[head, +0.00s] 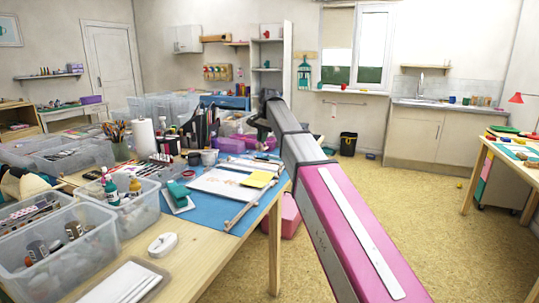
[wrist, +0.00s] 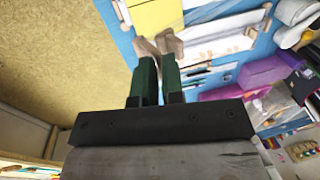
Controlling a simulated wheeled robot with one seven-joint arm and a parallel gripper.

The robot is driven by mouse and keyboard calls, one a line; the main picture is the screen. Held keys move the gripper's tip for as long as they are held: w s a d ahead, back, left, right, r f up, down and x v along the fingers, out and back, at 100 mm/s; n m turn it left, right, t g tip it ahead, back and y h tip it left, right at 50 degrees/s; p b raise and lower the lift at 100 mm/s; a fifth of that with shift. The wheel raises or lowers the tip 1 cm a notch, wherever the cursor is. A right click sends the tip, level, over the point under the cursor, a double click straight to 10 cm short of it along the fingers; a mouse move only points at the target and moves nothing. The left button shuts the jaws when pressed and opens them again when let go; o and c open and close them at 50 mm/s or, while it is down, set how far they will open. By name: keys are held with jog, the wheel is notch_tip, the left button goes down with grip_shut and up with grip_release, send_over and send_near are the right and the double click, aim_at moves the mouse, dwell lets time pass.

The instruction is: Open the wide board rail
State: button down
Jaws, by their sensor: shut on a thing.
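My gripper (wrist: 158,50) points at the blue work mat in the wrist view, its two green fingers close together with pale brown tips. The tips are shut on the near end of a pale bar (wrist: 218,47), which looks like the wide board rail. The exact contact is hidden between the tips. In the head view, a white board with a paper sheet (head: 216,183) lies on the mat, and a pale rail (head: 245,208) runs along its right side. My arm hides the fingers there.
The blue mat (head: 210,216) covers part of the wooden table (head: 190,262). The floor (head: 440,195) right of the table is mostly clear.

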jog(key=w+a+r, duration=0.2)
jog(key=a+r, duration=0.3)
jog(key=a, duration=0.1)
jog(key=shift+w+r, duration=0.2)
jog(key=shift+r, duration=0.2)
jog(key=c, duration=1.2)
grip_release()
jog(key=shift+a+f, duration=0.1)
jog(key=shift+a, duration=0.1)
jog(key=shift+d, duration=0.1)
jog(key=shift+c, duration=0.2)
notch_tip(320, 180, up, 11)
jog(key=d, duration=0.2)
jog(key=shift+s+d, duration=0.25)
jog(key=shift+s, duration=0.2)
jog(key=shift+s, duration=0.1)
